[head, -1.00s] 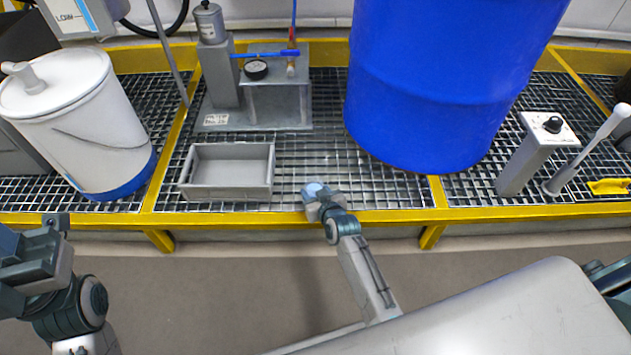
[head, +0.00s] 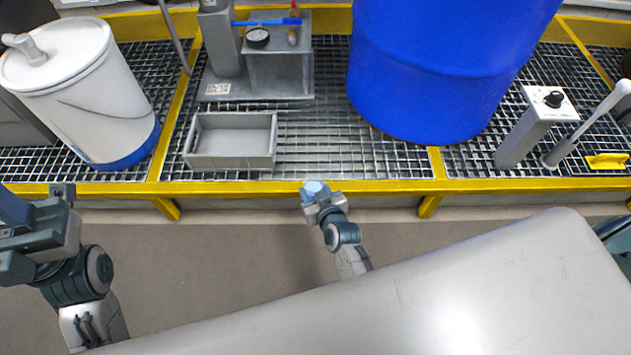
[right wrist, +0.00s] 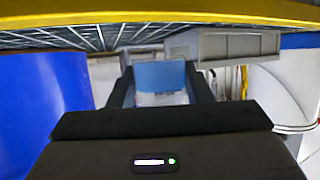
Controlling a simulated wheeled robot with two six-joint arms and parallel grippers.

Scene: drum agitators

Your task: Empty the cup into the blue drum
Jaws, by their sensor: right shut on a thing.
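The light-blue cup (head: 313,187) is held in my right gripper (head: 315,198) at the yellow front edge of the grating. In the right wrist view the cup (right wrist: 161,76) sits between the two dark fingers, which are shut on it. Its contents cannot be made out. The large blue drum (head: 445,70) stands on the grating, behind and to the right of the cup; its top is out of view. My left gripper (head: 35,230) is at the left edge, partly cut off; its jaw opening cannot be judged.
A grey open tray (head: 232,163) lies on the grating left of the cup, before a metal stand with a gauge (head: 278,75). A white lidded drum (head: 80,90) stands at left. A grey control post (head: 530,130) stands right of the blue drum. Grating between tray and drum is clear.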

